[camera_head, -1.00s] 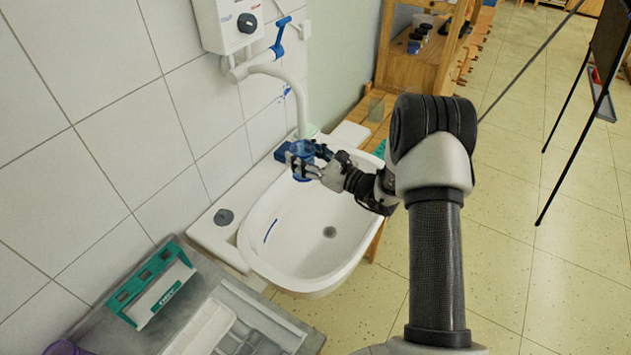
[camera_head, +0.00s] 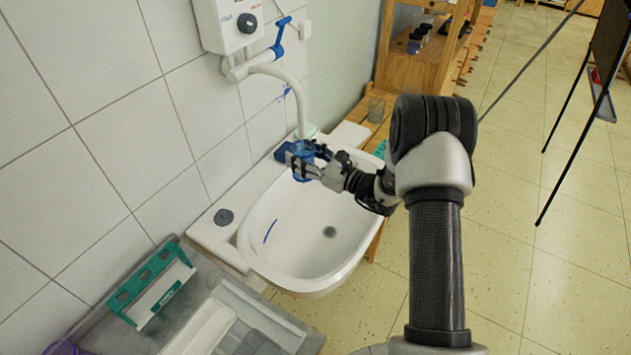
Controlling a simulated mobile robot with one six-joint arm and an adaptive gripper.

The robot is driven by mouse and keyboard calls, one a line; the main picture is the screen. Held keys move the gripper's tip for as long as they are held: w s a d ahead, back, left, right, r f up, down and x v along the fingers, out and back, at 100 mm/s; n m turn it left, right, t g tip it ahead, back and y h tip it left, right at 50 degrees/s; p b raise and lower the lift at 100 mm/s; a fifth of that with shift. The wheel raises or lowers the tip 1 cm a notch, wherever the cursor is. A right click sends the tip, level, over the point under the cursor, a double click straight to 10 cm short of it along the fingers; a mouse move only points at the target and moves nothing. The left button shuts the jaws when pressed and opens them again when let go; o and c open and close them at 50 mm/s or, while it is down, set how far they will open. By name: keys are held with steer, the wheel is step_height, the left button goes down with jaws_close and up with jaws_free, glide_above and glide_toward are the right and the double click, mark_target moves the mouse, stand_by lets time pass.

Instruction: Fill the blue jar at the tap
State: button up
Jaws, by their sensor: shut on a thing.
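My gripper (camera_head: 303,161) is shut on the blue jar (camera_head: 302,150) over the far end of the white sink. The fingers cover part of the jar, and its inside is too small to make out. The tap (camera_head: 279,70) is a white curved spout with a blue lever (camera_head: 279,37) tilted upward. The spout's lower end comes down close above the jar. I cannot tell whether water is running.
The white basin (camera_head: 262,255) has a drain and a blue paint streak. A green-and-white box (camera_head: 155,287) stands on the counter at lower left. A glass (camera_head: 376,110) stands on the wooden shelf behind.

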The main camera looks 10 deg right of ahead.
steer(key=s+d, duration=0.1)
steer(key=s, duration=0.6)
steer(key=shift+d+p, duration=0.4)
steer(key=shift+p, duration=0.05)
steer(key=shift+s, duration=0.2)
steer(key=s+d, duration=0.1)
steer(key=s, duration=0.5)
steer(key=shift+s+d, duration=0.3)
steer(key=shift+d, duration=0.05)
stand_by(0.4)
